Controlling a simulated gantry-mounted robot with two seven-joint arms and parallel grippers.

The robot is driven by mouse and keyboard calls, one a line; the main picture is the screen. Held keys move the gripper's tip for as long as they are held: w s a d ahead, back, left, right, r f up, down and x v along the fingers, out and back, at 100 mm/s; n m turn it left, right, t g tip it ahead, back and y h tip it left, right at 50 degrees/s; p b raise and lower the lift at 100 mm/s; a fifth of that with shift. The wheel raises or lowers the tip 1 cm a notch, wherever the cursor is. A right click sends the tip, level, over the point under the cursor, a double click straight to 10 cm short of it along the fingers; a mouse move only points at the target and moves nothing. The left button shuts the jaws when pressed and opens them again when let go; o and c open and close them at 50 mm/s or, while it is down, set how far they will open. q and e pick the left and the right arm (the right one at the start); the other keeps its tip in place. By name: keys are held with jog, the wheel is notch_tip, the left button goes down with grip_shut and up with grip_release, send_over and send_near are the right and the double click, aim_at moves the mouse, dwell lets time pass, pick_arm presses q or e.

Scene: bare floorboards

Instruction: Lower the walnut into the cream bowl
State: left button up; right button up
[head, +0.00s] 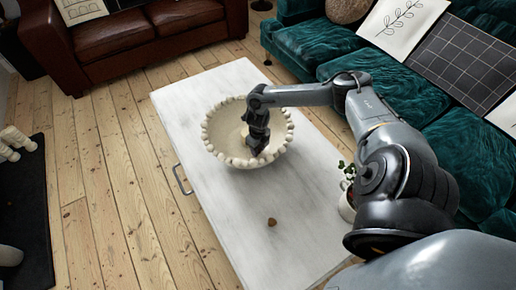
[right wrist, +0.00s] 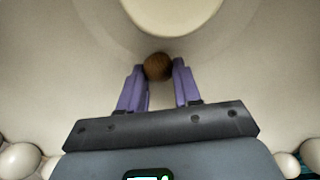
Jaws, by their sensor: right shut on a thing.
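The cream bowl (head: 222,128), with round beads along its rim, stands on the white table. My right gripper (head: 257,148) reaches down inside the bowl's rim in the head view. In the right wrist view its purple fingers (right wrist: 158,72) are shut on the walnut (right wrist: 158,66), a round brown ball at the fingertips. The bowl's pale inner wall (right wrist: 60,70) surrounds it there. I cannot tell whether the walnut touches the bowl. In the head view the walnut is hidden by the gripper. My left gripper is not in view.
A small brown lump (head: 271,222) lies on the white table (head: 215,195) in front of the bowl. A potted plant (head: 347,205) stands at the table's right edge, beside my right arm. A teal sofa (head: 320,45) runs along the right; a brown sofa (head: 130,35) is behind.

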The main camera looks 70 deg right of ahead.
jog(key=shift+f+b, duration=0.35)
jog(key=shift+f, duration=0.2)
jog(key=o, duration=1.1)
jog(key=shift+d, duration=0.1)
jog(key=shift+r, duration=0.15)
